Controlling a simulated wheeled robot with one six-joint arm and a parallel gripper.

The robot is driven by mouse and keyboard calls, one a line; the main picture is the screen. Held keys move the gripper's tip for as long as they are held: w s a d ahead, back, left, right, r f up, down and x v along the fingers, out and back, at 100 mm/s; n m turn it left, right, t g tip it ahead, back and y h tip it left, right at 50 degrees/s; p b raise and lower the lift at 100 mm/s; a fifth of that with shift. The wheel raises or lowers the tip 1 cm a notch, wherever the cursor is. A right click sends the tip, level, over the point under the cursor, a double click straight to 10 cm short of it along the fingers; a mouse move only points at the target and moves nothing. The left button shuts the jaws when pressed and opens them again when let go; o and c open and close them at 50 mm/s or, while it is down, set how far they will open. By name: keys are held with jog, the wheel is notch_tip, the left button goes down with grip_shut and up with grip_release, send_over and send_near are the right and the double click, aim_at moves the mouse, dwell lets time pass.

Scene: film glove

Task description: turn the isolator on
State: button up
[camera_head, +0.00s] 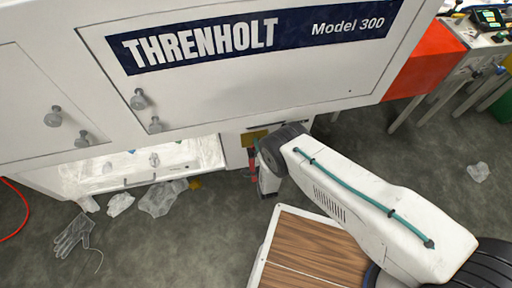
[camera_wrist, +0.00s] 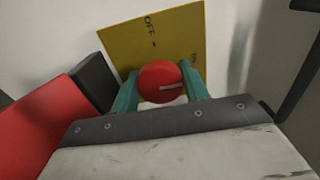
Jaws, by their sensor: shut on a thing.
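The isolator shows in the wrist view as a round red knob (camera_wrist: 158,82) in front of a yellow plate (camera_wrist: 158,40) on a pale panel. The plate carries the word OFF, turned sideways, near its top. A pale mark on the knob lies nearly level, pointing to the right. My gripper (camera_wrist: 160,88) has a teal finger on each side of the knob, closed on it. In the head view, the yellow plate (camera_head: 252,138) shows partly behind my wrist; the knob is hidden there.
A red block (camera_wrist: 52,125) with a black end stands close left of my gripper in the wrist view. The white Threnholt cabinet (camera_head: 230,85) overhangs the panel. Crumpled film (camera_head: 160,198) and a glove (camera_head: 74,234) lie on the floor at left.

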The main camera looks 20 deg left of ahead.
dwell(0.3)
jog(key=o, duration=1)
jog(key=v, duration=0.8)
jog(key=shift+a, duration=0.1)
